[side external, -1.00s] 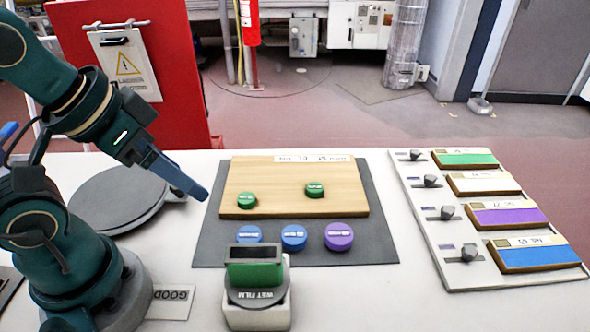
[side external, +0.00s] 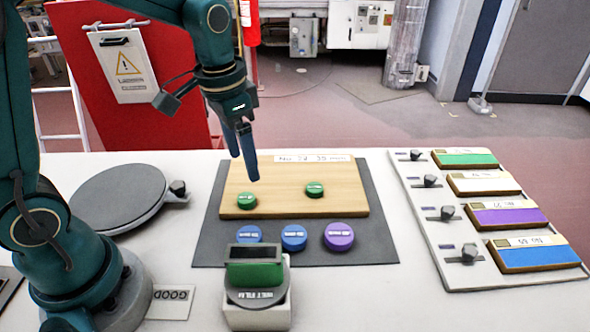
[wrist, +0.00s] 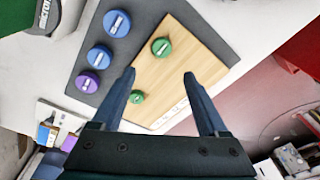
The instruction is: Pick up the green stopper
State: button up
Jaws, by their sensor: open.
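Two green stoppers lie on the wooden board: the left one (side external: 246,201) near its left front corner, and the right one (side external: 314,190) further right. In the wrist view the left one (wrist: 161,46) shows ahead of the space between my fingertips, and the right one (wrist: 137,97) shows close beside one finger. My gripper (side external: 245,168) points down over the left part of the board (side external: 280,172), slightly behind and above the left stopper. Its two fingers (wrist: 158,74) are apart, with nothing held between them.
Two blue stoppers (side external: 294,237) and a purple stopper (side external: 338,236) sit on the dark mat (side external: 375,220) in front of the board. A WET FILM stand (side external: 257,298) is at the front. A rack of coloured plates (side external: 510,216) is on the right, a round dark plate (side external: 115,198) on the left.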

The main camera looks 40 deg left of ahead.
aim_at(246, 197)
jog(key=f, duration=0.1)
jog(key=f+g, duration=0.1)
jog(key=f, duration=0.1)
jog(key=shift+a+f, duration=0.3)
jog(key=shift+f, duration=0.05)
jog(key=shift+s+f, duration=0.1)
jog(key=shift+f, duration=2.4)
grip_shut()
